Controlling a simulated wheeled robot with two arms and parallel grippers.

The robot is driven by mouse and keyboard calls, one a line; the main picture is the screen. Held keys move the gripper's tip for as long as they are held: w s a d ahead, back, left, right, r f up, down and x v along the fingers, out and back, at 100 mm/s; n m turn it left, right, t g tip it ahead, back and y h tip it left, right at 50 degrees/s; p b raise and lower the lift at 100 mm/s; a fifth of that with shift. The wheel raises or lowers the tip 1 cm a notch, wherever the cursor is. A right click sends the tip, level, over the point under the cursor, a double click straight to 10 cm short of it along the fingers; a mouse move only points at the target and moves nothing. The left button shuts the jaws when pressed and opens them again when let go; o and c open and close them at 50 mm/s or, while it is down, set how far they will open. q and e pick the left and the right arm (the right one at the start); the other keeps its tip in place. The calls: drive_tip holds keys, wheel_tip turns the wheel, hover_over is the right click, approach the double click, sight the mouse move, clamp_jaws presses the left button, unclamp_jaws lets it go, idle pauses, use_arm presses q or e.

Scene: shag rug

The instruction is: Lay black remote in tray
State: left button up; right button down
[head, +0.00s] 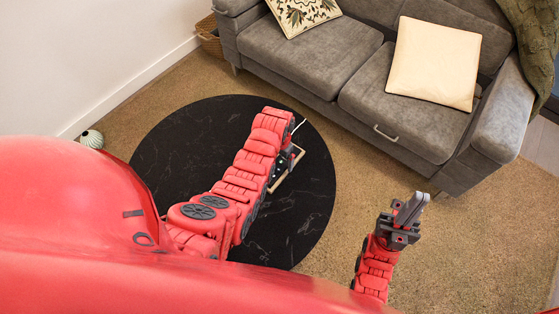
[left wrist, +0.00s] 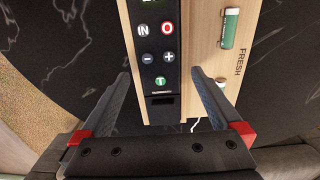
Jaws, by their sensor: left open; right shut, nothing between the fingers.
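The black remote (left wrist: 160,60), with round buttons, lies over the light wooden tray (left wrist: 245,20) in the left wrist view. Wood shows on both sides of it, and its near end is close to the tray's edge. The tray's rim (head: 289,172) also shows on the round table in the head view, mostly behind my left arm. My left gripper (left wrist: 160,74) is open, with one finger on each side of the remote and no visible grip on it. My right gripper (head: 411,209) is shut and empty, above the rug at the right, away from the table.
The round black table (head: 190,140) has bare room on its left. Green-and-white cylinders (left wrist: 229,28) lie on the tray beside the word FRESH. A thin white item (head: 299,125) is near the tray. A grey sofa (head: 310,55) stands behind, and a striped vase (head: 91,139) at left.

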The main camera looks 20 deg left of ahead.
use_arm(q)
wheel_tip(320, 180, up, 17)
drive_tip(key=p, duration=0.7)
drive_tip(key=shift+p, duration=0.35)
drive_tip(key=shift+f, duration=0.15)
